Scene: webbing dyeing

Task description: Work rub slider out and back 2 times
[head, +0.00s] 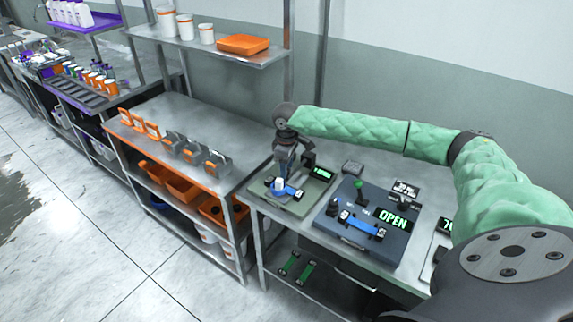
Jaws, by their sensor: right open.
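A rub tester with a grey-green base (290,206) sits on the steel bench at the centre, with a small lit green display at its back right. A strip of blue webbing (294,192) lies across it. A small white block (279,184), which looks like the rub slider, stands at the strip's left part. My right gripper (282,174) points down from above, open, with its fingertips close over the white block. I cannot tell whether they touch it. My left gripper is not in view.
A dark unit (340,240) with a green-knobbed lever, blue webbing and an "OPEN" display stands just right. A small grey box (353,167) is behind it. A bench with orange and grey clamp-like holders (182,147) stands left. An orange tray (243,44) is on the shelf above.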

